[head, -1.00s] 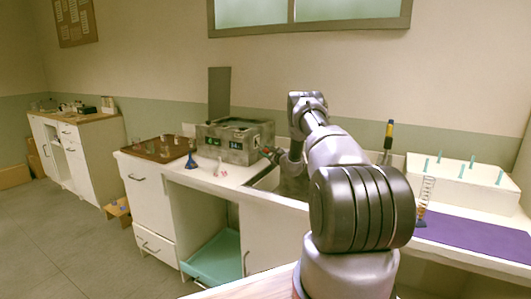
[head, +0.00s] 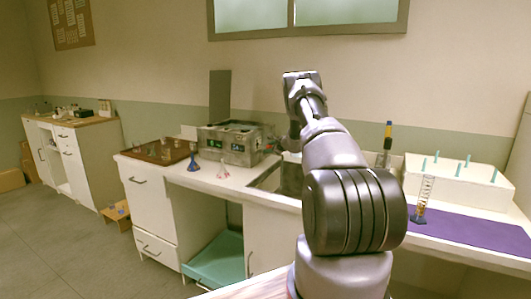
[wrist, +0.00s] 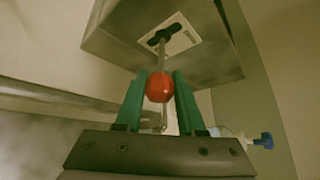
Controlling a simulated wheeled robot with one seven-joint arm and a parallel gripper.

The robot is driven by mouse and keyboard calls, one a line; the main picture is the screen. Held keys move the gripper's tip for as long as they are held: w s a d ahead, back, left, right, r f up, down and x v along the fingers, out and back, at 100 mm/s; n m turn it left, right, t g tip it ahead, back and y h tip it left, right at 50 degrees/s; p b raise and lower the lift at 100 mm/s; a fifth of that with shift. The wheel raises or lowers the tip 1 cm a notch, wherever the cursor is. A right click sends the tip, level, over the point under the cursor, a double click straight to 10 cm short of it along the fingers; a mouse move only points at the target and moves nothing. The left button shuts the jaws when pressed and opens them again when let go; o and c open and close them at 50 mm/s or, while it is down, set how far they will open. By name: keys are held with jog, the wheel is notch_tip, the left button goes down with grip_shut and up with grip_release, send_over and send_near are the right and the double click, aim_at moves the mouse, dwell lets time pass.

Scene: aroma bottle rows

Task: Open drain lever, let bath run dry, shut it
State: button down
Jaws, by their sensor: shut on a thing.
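The bath (head: 230,156) is a grey speckled metal box on the counter, with its lid standing up behind it. In the wrist view its side (wrist: 200,45) shows a pale plate with a dark pivot (wrist: 160,36). The drain lever's thin rod hangs from that pivot and ends in a red ball knob (wrist: 159,87). My gripper (wrist: 160,78) has green fingers on both sides of the knob and is shut on it. In the head view my arm hides most of the lever and gripper, at the bath's right end. The water level cannot be seen.
A sink (head: 266,180) lies right of the bath. A blue flask (head: 193,158) and a clear flask (head: 222,170) stand in front of it. A wooden tray (head: 143,154) with glassware is at left, a purple mat (head: 470,232) and white peg rack (head: 450,187) at right.

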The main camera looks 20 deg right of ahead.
notch_tip(320, 180, up, 2)
jog(key=g, duration=0.1)
jog(key=n+g+h, duration=0.1)
jog(key=shift+w+a+r+g+h, duration=0.1)
jog(key=shift+r+g+h, duration=0.1)
jog(key=shift+g+h, duration=0.15)
jog(key=shift+w+a+r+n+g+h, duration=0.1)
jog(key=shift+w+r+n+g+h, duration=0.1)
jog(key=shift+r+g+h, duration=0.4)
jog(key=shift+w+a+r+n+g+h, duration=0.1)
jog(key=shift+r+n+g+h, duration=0.15)
jog(key=shift+g, duration=0.5)
jog(key=shift+r, duration=0.15)
jog(key=c, duration=0.5)
grip_release()
jog(key=v, duration=1)
jog(key=shift+r, duration=0.35)
jog(key=shift+s, duration=0.1)
